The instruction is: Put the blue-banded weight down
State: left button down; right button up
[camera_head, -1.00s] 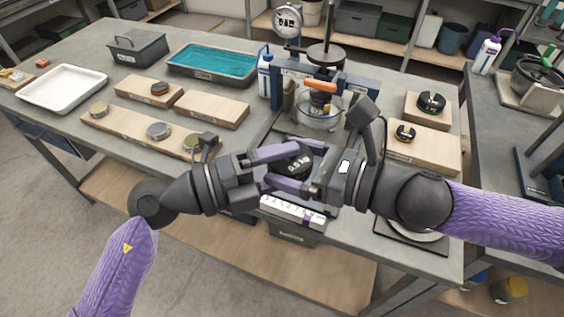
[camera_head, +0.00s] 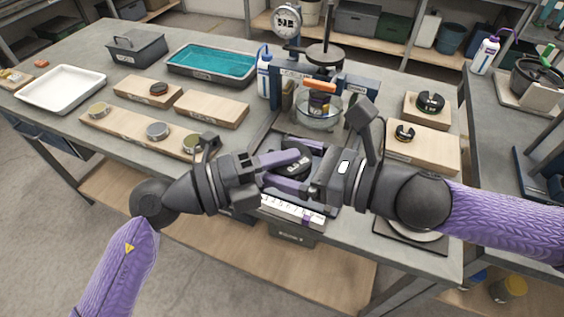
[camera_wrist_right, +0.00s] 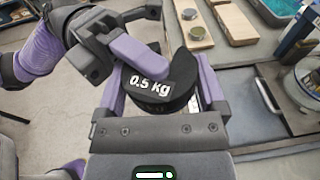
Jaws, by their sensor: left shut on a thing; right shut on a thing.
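A black disc weight marked "0.5 kg" (camera_head: 294,161) is held in the air between my two grippers, over the front of the bench. It also fills the middle of the right wrist view (camera_wrist_right: 160,88). No blue band shows on its visible sides. My right gripper (camera_head: 306,168) is shut on it, with a purple finger on each side in the wrist view. My left gripper (camera_head: 288,172) comes from the left and is also shut on the weight; one finger crosses its upper edge in the wrist view (camera_wrist_right: 138,50). The fingers hide part of the weight.
A lever frame with an orange handle (camera_head: 319,86) and glass bowl (camera_head: 318,121) stands behind. A white scale strip (camera_head: 290,211) lies in front.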

jog(key=shift+r, duration=0.15)
dwell(0.7)
jog(key=o, duration=1.2)
